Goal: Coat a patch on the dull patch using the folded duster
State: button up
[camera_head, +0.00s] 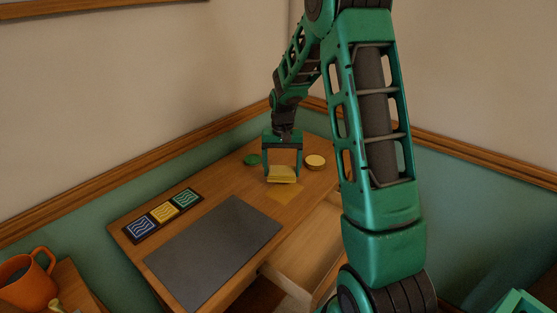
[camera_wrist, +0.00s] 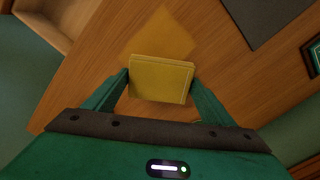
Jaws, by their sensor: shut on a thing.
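My gripper (camera_head: 283,172) is shut on the folded duster (camera_head: 282,178), a yellow folded cloth block. In the wrist view the duster (camera_wrist: 160,78) sits between the two green fingers of my gripper (camera_wrist: 160,84). A paler orange-yellow patch (camera_head: 287,194) lies on the wooden desktop just in front of the duster. In the wrist view this patch (camera_wrist: 162,32) spreads beyond and partly under the duster, which hides part of it. I cannot tell whether the duster touches the wood.
A dark grey mat (camera_head: 213,250) covers the desktop's left part, beside a tray of blue, yellow and green tiles (camera_head: 163,212). A green round thing (camera_head: 251,159) and a round yellow-topped tin (camera_head: 315,161) flank my gripper. A drawer (camera_head: 305,250) stands open in front. An orange mug (camera_head: 28,283) is lower left.

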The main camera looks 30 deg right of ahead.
aim_at(282, 170)
jog(key=shift+f, duration=1.8)
jog(key=shift+w+d+r, duration=0.1)
jog(key=shift+d+r, duration=0.25)
jog(key=shift+d, duration=0.15)
jog(key=shift+w+d+f, duration=0.2)
jog(key=shift+d, duration=0.3)
jog(key=shift+w+d+f, duration=0.15)
jog(key=shift+w+d, duration=0.05)
jog(key=shift+d, duration=0.3)
jog(key=shift+w+d, duration=0.1)
jog(key=shift+d, duration=0.25)
jog(key=shift+a+r, duration=0.15)
jog(key=shift+a, duration=0.1)
jog(key=shift+s+a, duration=0.25)
jog(key=shift+a, duration=0.6)
jog(key=shift+s+a, duration=0.2)
jog(key=shift+s+a+r, duration=0.15)
jog(key=shift+s+a, duration=0.05)
jog(key=shift+a, duration=0.3)
jog(key=shift+w+r, duration=0.1)
jog(key=shift+r, duration=3.65)
